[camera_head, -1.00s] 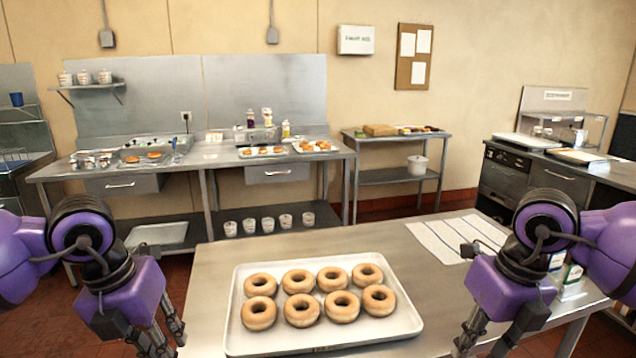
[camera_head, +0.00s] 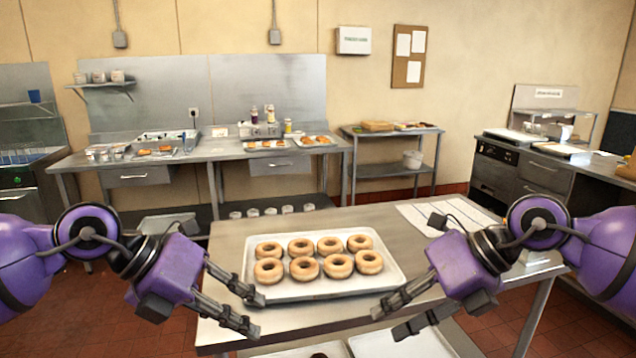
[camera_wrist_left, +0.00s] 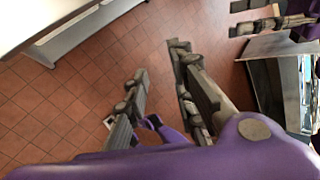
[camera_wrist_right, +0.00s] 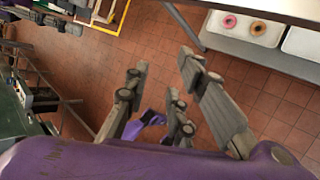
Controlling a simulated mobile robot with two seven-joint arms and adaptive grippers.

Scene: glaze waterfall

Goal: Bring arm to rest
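In the head view my left gripper (camera_head: 250,310) is at the left front corner of the near table. Its fingers are spread and nothing is between them. My right gripper (camera_head: 388,318) is in front of the table's right half, also spread and empty. The left wrist view shows the left fingers (camera_wrist_left: 158,65) apart over red floor tiles. The right wrist view shows the right fingers (camera_wrist_right: 165,70) apart over floor tiles too. Both arms are bent, with the grippers pointing inward toward each other.
A tray (camera_head: 398,283) of several plain donuts lies on the steel table (camera_head: 220,250) between and beyond my grippers. White sheets (camera_head: 448,216) lie at its right. Lower trays (camera_head: 400,345) show below the table's front edge. A counter (camera_head: 215,155) stands along the back wall.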

